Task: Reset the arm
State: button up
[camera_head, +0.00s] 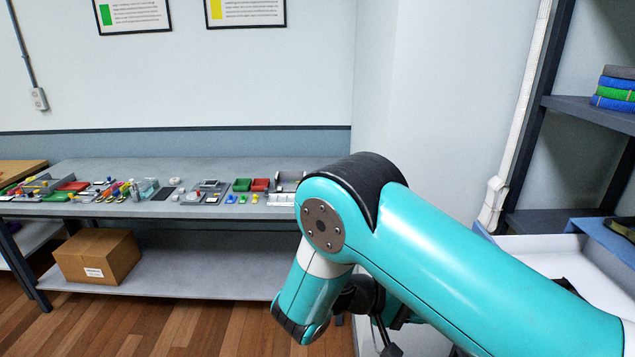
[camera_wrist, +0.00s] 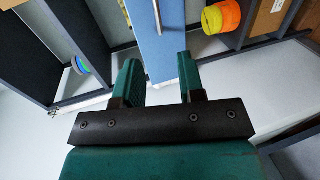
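My arm is bent across the right half of the head view, and its gripper end is hidden behind and below the arm links there. In the wrist view my gripper (camera_wrist: 158,82) shows two green fingers standing well apart. Nothing is between the fingertips; a blue panel (camera_wrist: 156,30) lies beyond them, apart from them as far as I can tell.
A long grey table (camera_head: 100,172) with many small parts runs along the back wall. A cardboard box (camera_head: 97,256) sits on its lower shelf. A dark shelf rack (camera_head: 590,115) with folded cloths (camera_head: 616,90) stands at right. Orange and yellow rolls (camera_wrist: 221,17) show in the wrist view.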

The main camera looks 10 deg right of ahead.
jog(key=s+a+r+n+t+y+b, duration=0.1)
jog(key=s+a+r+n+y+b, duration=0.2)
jog(key=s+y, duration=0.6)
jog(key=s+a+r+n+t+y+b, duration=0.1)
jog(key=s+a+r+n+y+b, duration=0.2)
jog(key=s+a+n+y+b, duration=0.2)
jog(key=s+a+y+b, duration=0.2)
jog(key=s+y+b, duration=0.1)
jog(key=y+b, duration=0.1)
jog(key=shift+s+a+y+b, duration=0.2)
jog(key=shift+s+y+b, duration=0.15)
jog(key=shift+y, duration=0.25)
jog(key=shift+r, duration=0.1)
